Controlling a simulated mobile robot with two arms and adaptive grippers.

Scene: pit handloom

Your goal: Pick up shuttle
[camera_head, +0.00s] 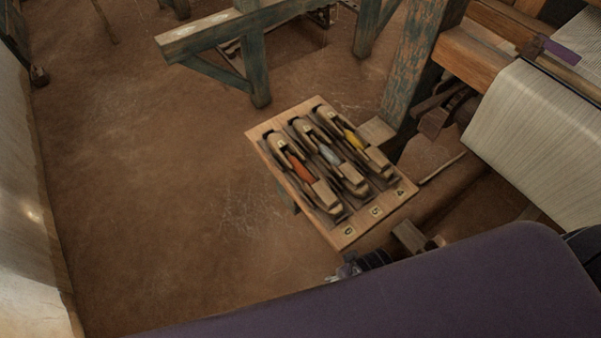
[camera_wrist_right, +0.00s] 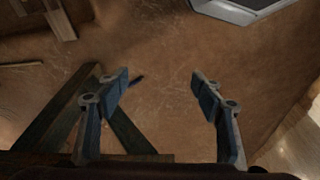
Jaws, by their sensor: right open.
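Three wooden shuttles lie side by side in slots of a wooden tray (camera_head: 257,134) in the head view. One shuttle holds orange thread (camera_head: 299,167), the middle one pale grey thread (camera_head: 329,154), and the right one yellow thread (camera_head: 354,140). My right gripper (camera_wrist_right: 160,88) is open in the right wrist view, with nothing between its fingers but brown floor beyond. No shuttle shows in that view. In the head view, a small part of a dark gripper shows below the tray's near edge, mostly hidden by my purple arm. My left gripper is not seen.
The loom's blue-worn wooden post (camera_head: 408,65) stands right of the tray, beside the pale warp threads (camera_head: 535,130). A wooden frame (camera_head: 250,50) stands behind. Brown floor (camera_head: 140,170) is clear on the left, up to a pale wall (camera_head: 25,200).

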